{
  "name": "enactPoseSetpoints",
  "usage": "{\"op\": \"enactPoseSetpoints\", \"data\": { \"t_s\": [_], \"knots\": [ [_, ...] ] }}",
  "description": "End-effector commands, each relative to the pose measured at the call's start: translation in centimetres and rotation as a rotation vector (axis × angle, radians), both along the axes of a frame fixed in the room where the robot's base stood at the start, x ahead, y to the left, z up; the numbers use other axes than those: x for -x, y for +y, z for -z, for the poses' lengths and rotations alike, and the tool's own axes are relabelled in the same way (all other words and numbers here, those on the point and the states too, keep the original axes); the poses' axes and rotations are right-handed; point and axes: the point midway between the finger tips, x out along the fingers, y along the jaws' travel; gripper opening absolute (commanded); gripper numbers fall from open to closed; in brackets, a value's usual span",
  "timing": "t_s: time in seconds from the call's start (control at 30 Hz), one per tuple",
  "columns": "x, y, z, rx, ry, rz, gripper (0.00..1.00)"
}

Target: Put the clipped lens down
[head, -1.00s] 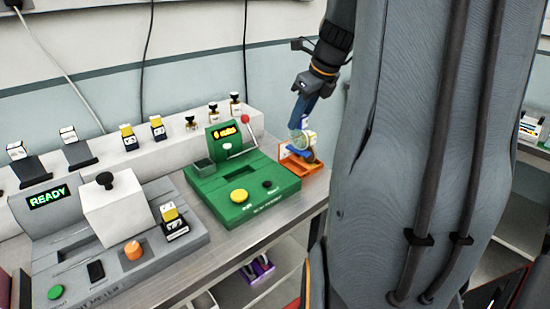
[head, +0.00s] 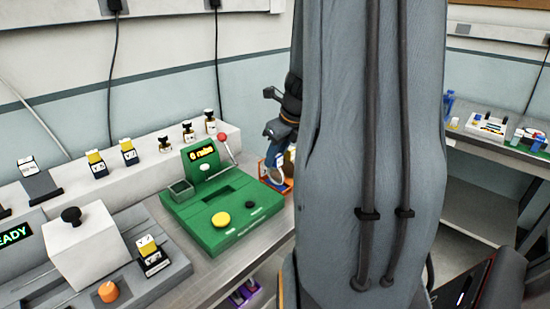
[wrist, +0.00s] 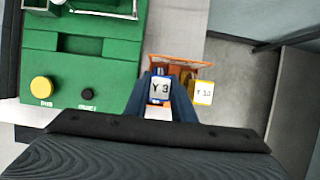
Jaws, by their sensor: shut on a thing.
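My gripper (wrist: 162,78) is shut on the clipped lens (wrist: 161,89), which shows a white label reading "Y 3" between my blue fingers in the wrist view. The orange rack (wrist: 186,66) lies under and around the fingertips. I cannot tell whether the lens touches it. A yellow piece (wrist: 203,92) labelled like "Y 10" stands just right of the held lens. In the head view my gripper (head: 277,160) is at the orange rack (head: 267,172), right of the green machine, and a round pale lens face shows there. My arm hides part of the rack.
The green machine (head: 224,201) with yellow and black buttons stands close left of the rack. Grey equipment with a white block (head: 92,226) is further left. Small bottles and pieces line the white ledge (head: 145,170). Another bench (head: 475,139) with items stands at right.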

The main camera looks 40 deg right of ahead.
Motion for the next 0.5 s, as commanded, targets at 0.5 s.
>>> {"op": "enactPoseSetpoints", "data": {
  "t_s": [0.5],
  "knots": [
    [0.01, 0.00, 0.62, 0.000, 0.000, 0.000, 0.36]
  ]
}}
